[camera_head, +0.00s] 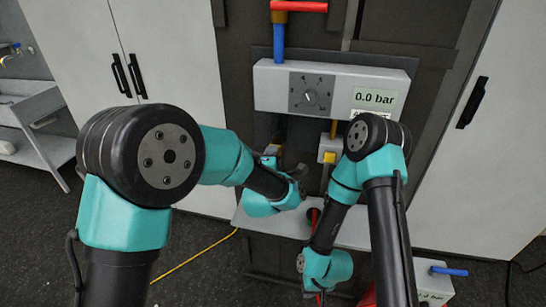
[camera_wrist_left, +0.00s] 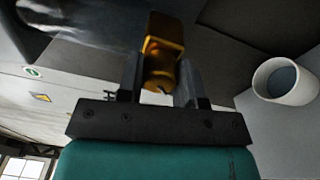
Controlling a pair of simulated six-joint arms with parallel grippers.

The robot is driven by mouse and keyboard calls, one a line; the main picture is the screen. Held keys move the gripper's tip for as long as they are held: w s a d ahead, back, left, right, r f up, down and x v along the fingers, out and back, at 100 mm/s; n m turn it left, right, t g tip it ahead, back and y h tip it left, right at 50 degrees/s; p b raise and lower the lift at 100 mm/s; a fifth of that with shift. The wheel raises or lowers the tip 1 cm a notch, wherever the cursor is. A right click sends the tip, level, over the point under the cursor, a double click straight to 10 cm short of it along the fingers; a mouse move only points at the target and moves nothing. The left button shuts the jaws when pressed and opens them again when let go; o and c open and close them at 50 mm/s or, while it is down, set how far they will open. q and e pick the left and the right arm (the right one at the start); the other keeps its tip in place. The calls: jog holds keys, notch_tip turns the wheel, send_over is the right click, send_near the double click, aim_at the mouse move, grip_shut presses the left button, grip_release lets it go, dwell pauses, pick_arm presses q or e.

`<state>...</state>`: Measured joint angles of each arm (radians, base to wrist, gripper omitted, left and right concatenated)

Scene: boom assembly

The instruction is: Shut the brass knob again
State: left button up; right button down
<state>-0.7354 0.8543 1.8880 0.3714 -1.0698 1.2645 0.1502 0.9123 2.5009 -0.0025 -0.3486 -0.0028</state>
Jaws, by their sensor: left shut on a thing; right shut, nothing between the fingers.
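The brass knob (camera_wrist_left: 163,45) is yellow-gold and sits between the two dark fingers of my left gripper (camera_wrist_left: 160,78) in the left wrist view. The fingers touch it on both sides. In the head view my left wrist (camera_head: 272,195) is below the grey gauge panel (camera_head: 262,90), and its fingers are mostly hidden. The dial (camera_head: 311,92) is on the panel, and the display (camera_head: 376,97) reads 0.0 bar. My right gripper (camera_head: 320,292) points down near the bottom of the head view, below the shelf. It is shut and empty, with its tips hard to make out.
A small white box with a yellow fitting (camera_head: 330,157) is under the panel, close to both arms. A red handle (camera_head: 300,7) and blue pipe (camera_head: 279,42) are above it. A pale shelf (camera_head: 352,232) juts out below. A white cup-like part (camera_wrist_left: 286,82) shows in the wrist view.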

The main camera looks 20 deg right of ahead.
dwell(0.4)
pick_arm(q)
jog(key=o, duration=0.9)
jog(key=shift+s, duration=0.15)
jog(key=v, duration=1.7)
jog(key=shift+a, duration=0.15)
